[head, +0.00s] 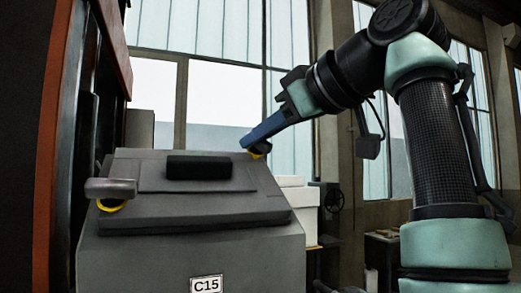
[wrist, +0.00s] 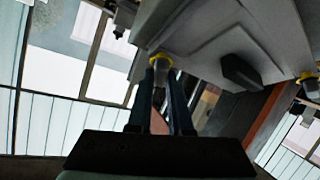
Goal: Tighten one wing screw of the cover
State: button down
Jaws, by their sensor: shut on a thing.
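The grey cover (head: 245,205) lies sloped on top of a grey housing, with a black handle (head: 198,167) across it. The handle also shows in the wrist view (wrist: 240,72). My gripper (head: 258,147) is at the cover's far right corner, its fingers shut on a wing screw there. In the wrist view the fingers (wrist: 160,80) meet just below that screw's yellow collar (wrist: 160,60); its wing is mostly hidden between them. A second wing screw (head: 110,190), with a grey wing and yellow ring, sits at the cover's left edge, free of the gripper.
The grey housing (head: 150,262) carries a C15 label (head: 206,285). An orange and dark upright frame (head: 60,140) stands close on the left. White boxes (head: 300,210) stand behind the housing at right. Tall windows fill the background.

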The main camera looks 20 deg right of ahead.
jog(key=shift+f+m+t+h+b, duration=0.3)
jog(key=shift+m+h+b, duration=0.15)
jog(key=shift+m, duration=0.75)
jog(key=shift+r+h, duration=0.15)
jog(key=shift+h, duration=0.2)
jog(key=shift+f+m+h+b, duration=0.25)
jog(key=shift+m+b, duration=0.25)
jog(key=shift+m, duration=0.5)
jog(key=shift+a+r+m+t+h+b, duration=0.1)
jog(key=shift+m+t+h+b, duration=0.25)
jog(key=shift+m+h, duration=0.35)
jog(key=shift+r+m+h, duration=0.1)
jog(key=shift+m+h, duration=0.65)
jog(key=shift+m, duration=0.65)
